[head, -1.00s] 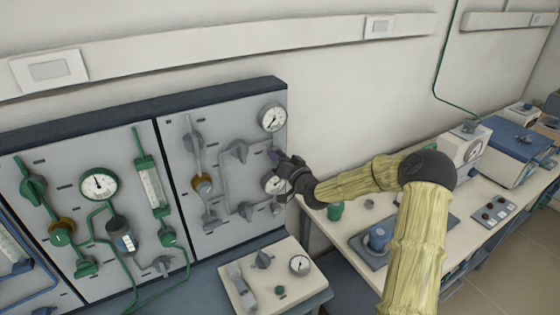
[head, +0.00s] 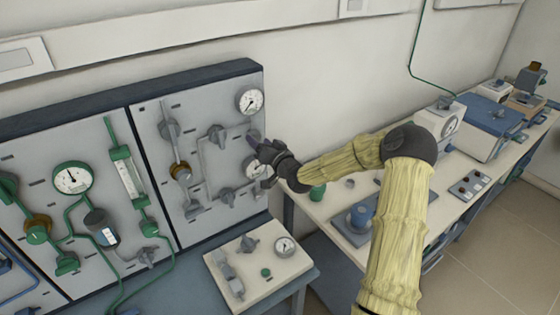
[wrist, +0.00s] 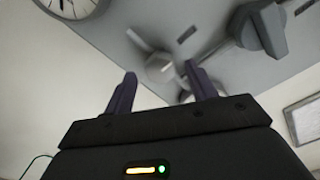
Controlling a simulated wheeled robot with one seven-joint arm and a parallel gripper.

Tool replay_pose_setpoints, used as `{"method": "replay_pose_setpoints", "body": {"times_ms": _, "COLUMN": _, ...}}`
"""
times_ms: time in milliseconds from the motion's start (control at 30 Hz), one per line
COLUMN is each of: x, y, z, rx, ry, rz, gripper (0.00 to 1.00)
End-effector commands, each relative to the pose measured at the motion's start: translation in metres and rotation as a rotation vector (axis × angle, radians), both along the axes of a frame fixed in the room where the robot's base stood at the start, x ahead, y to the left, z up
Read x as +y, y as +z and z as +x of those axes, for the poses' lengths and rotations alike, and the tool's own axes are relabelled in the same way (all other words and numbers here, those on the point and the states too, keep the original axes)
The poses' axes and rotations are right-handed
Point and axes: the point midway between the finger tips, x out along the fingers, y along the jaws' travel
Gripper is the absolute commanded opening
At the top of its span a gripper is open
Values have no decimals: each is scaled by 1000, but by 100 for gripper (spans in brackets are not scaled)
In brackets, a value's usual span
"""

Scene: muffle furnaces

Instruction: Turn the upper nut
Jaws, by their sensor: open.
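My gripper (head: 257,143) is at the right edge of the grey right-hand panel, in front of it, between the upper gauge and the lower gauge. In the wrist view its two dark purple fingers (wrist: 160,82) are apart with nothing between them. A round light-grey fitting (wrist: 160,68), perhaps the upper nut, shows beyond and between the fingertips, on a thin pipe. I cannot tell its exact shape or its distance from the fingers. In the head view my gripper hides that spot.
A grey valve handle (wrist: 262,30) is right of the fitting, and a gauge (wrist: 72,4) is at upper left. The upper gauge (head: 250,101) and lower gauge (head: 255,168) flank my gripper. A small table with a gauge box (head: 262,268) stands below; a bench (head: 325,210) is at right.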

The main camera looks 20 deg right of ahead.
Motion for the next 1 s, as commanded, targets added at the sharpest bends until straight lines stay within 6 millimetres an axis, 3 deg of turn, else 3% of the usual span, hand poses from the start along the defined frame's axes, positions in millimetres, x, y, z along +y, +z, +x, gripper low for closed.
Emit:
{"method": "replay_pose_setpoints", "body": {"times_ms": 700, "x": -42, "y": -3, "z": -128, "rx": 2, "ry": -2, "rz": -2, "gripper": 57}}
{"method": "replay_pose_setpoints", "body": {"times_ms": 1000, "x": -50, "y": -1, "z": -154, "rx": 2, "ry": -2, "rz": 2, "gripper": 57}}
